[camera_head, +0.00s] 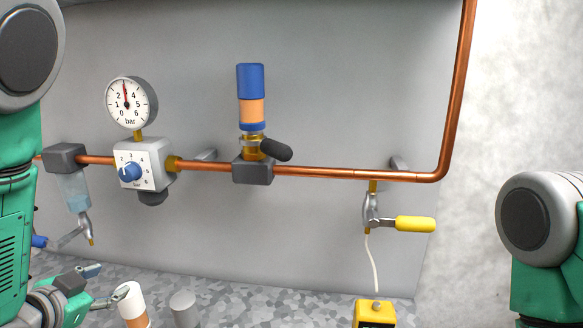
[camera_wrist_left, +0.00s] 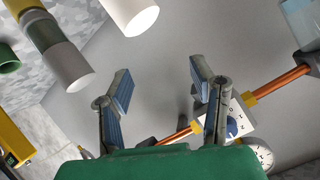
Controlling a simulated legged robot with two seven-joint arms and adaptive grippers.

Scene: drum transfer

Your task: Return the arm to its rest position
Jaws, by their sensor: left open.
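My left gripper (camera_head: 106,287) is low at the left in the head view, above the speckled grey surface. Its arm comes in along the left edge. In the left wrist view its two blue-padded fingers (camera_wrist_left: 160,88) stand wide apart with nothing between them. A white and orange cylinder (camera_head: 132,305) stands just right of the gripper in the head view, apart from its fingers as far as I can tell. Of my right arm only a grey and green link shows at the right edge; its gripper is out of view.
A copper pipe (camera_head: 330,172) runs along the grey panel. It carries a gauge (camera_head: 131,103), a regulator (camera_head: 140,165), a blue and orange cartridge (camera_head: 251,95) and a yellow-handled valve (camera_head: 415,224). A grey cylinder (camera_head: 184,308) and a yellow box (camera_head: 375,314) stand below.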

